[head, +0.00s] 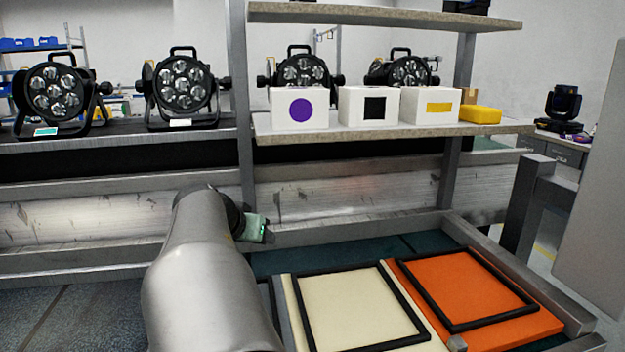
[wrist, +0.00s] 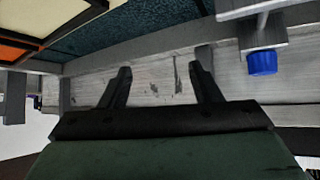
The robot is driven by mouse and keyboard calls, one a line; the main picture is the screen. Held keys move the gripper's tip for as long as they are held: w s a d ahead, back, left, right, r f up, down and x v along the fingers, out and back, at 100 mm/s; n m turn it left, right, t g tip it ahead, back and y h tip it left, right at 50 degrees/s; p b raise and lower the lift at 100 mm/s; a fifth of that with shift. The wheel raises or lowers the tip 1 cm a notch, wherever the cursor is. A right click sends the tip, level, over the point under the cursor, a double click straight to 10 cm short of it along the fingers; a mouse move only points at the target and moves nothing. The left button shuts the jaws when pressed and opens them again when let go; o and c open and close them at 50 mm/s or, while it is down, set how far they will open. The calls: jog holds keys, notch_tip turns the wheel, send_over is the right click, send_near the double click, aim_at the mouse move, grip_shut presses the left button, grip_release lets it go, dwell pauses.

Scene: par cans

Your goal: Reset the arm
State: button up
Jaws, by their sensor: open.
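My gripper (wrist: 160,85) shows in the wrist view with its two dark fingers spread apart and nothing between them. Behind the fingers is the scratched metal beam (wrist: 150,75) of the rack. In the head view my arm rises from the bottom, left of centre, and hides the gripper's fingers. Several black par cans stand on the shelves, among them one at the far left (head: 60,92) and one beside it (head: 183,85). Two more, at the middle (head: 305,72) and right (head: 408,72), stand behind white boxes.
White boxes with a purple circle (head: 298,110), a black square (head: 368,107) and a yellow rectangle (head: 431,106) line the shelf edge (head: 390,138). A yellow case (head: 480,114) sits beside them. Below lie a cream panel (head: 355,308) and an orange panel (head: 465,288) with black frames.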

jog(key=s+d+r+g+y+p, duration=0.1)
jog(key=s+d+g+p, duration=0.35)
jog(key=d, duration=0.65)
jog(key=s+d+g+p, duration=0.2)
jog(key=s+d+p, duration=0.4)
jog(key=d, duration=0.4)
jog(key=s+d+r+n+g+y+p, duration=0.1)
jog(key=s+d+r+p, duration=0.2)
jog(key=s+p, duration=0.3)
jog(key=s+d+r+n+g+p, duration=0.1)
jog(key=s+d+r+p, duration=0.2)
jog(key=s, duration=1.2)
jog(key=d+p, duration=0.1)
jog(key=p, duration=0.2)
jog(key=shift+s+r+n+y, duration=0.15)
jog(key=shift+s+n+y, duration=0.05)
jog(key=shift+n+y, duration=0.2)
jog(key=shift+g, duration=0.25)
